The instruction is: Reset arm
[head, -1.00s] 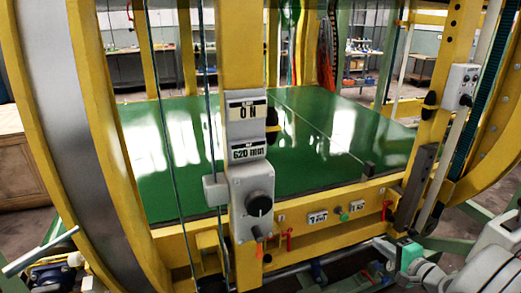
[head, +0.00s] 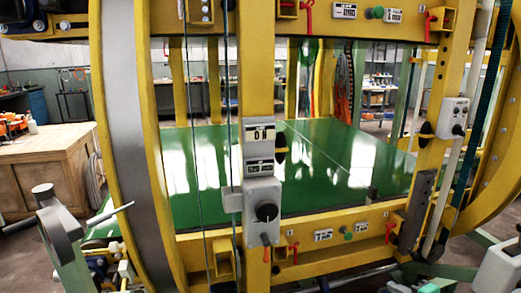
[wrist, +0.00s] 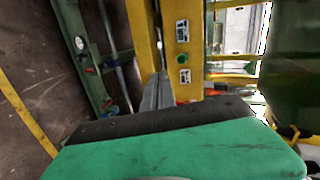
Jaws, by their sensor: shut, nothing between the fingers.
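My gripper (wrist: 158,92) shows in the wrist view as a grey narrow shape beyond a green block with a black edge. It is shut and holds nothing. It points toward a yellow beam (wrist: 146,40) of the ring inverter, and I cannot tell the exact gap. In the head view only a small part of my arm (head: 496,270) shows at the lower right corner. The ring inverter (head: 258,85) fills the head view, with yellow posts, a large ring and a green panel (head: 300,165) inside.
A grey control box with a black knob (head: 264,212) sits on the front post. A second switch box (head: 454,117) is on the right post. The lower yellow beam (head: 345,225) carries labels, a green button and red levers. A wooden cabinet (head: 50,165) stands at the left.

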